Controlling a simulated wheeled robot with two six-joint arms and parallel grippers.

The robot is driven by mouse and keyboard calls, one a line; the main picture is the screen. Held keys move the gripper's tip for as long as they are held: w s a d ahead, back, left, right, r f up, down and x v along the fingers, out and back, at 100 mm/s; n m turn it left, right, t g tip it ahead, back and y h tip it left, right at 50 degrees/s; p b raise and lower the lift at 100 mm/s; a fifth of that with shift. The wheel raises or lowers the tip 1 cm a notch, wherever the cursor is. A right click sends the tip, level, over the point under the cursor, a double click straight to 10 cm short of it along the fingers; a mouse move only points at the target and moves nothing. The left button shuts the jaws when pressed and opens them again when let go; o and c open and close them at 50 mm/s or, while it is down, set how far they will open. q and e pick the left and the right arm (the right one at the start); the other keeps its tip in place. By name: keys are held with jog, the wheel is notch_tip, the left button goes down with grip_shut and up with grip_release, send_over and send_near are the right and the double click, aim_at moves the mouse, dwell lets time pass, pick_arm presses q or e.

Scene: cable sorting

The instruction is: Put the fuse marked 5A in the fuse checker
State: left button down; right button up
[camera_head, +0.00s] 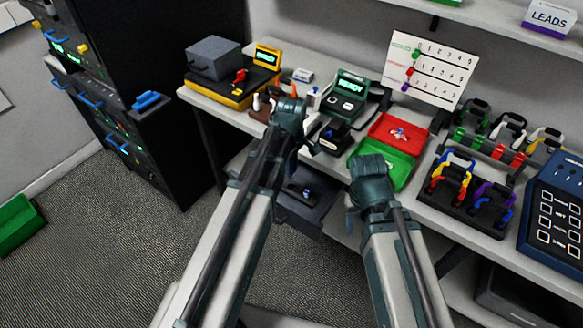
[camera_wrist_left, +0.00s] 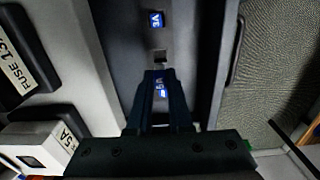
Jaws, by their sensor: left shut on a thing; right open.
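In the left wrist view my left gripper (camera_wrist_left: 160,78) is shut on a small blue-lit fuse (camera_wrist_left: 160,91) in a dark drawer (camera_wrist_left: 205,60); its marking is too small to read. Another fuse (camera_wrist_left: 156,19), apparently marked 3A, sits farther along, with an empty slot between. In the head view the drawer (camera_head: 322,215) is below the table's front edge; my left fingertips are hard to make out there. A green unit with a lit READY screen (camera_head: 352,82) stands on the table; I cannot tell whether it is the fuse checker. My right gripper (camera_head: 370,178) is open beside the green tray, fingertips mostly hidden.
A red tray (camera_head: 388,122) with small items adjoins the green tray (camera_head: 403,172). A yellow-and-black unit (camera_head: 205,90) stands at the left, cable racks (camera_head: 470,215) at the right. Boxes labelled FUSE 13A (camera_wrist_left: 15,60) and 5A (camera_wrist_left: 45,150) show beside the drawer.

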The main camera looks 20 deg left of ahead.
pick_arm(q)
jog(key=shift+r+p, duration=1.1)
jog(key=shift+r, duration=0.6)
pick_arm(e)
jog(key=shift+r, duration=1.7)
pick_arm(q)
jog(key=shift+r, duration=0.1)
pick_arm(e)
jog(key=shift+r, duration=0.15)
pick_arm(q)
jog(key=shift+r+p, duration=1.4)
jog(key=shift+p, duration=0.1)
pick_arm(e)
notch_tip(320, 180, up, 3)
jog(key=shift+f, duration=0.2)
pick_arm(q)
jog(key=shift+d, duration=0.1)
